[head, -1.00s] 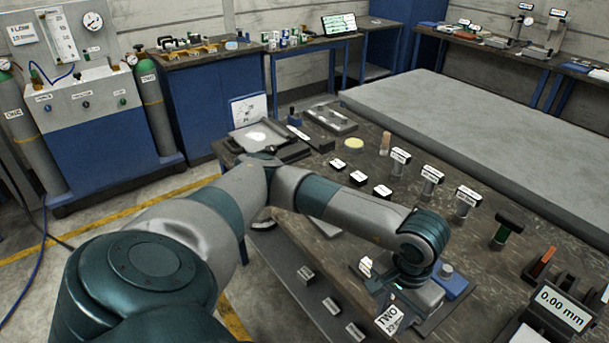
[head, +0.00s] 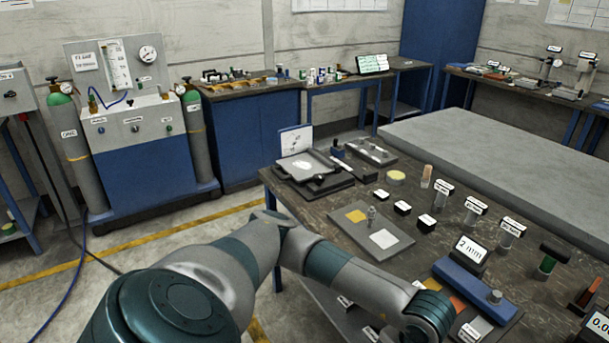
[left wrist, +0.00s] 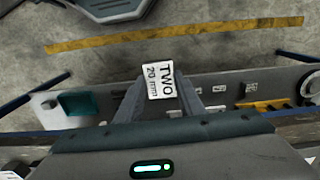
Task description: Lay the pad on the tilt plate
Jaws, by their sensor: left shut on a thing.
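My left gripper (left wrist: 160,98) is shut on a small piece with a white label (left wrist: 158,80) reading "TWO 20 mm", in the left wrist view. A grey plate (head: 340,236) on the bench bears a yellow square (head: 356,216), a white square (head: 383,238) and a small metal post (head: 371,214). A round yellow disc (head: 396,176) lies farther back. I cannot tell which of these is the pad or the tilt plate. My right gripper is not in view.
A dark stage with a pale tray (head: 306,166) stands at the bench's far left corner. Small black labelled blocks (head: 403,208) and labelled posts (head: 474,209) stand along the bench. A blue block with a "2 mm" display (head: 469,249) is near my wrist.

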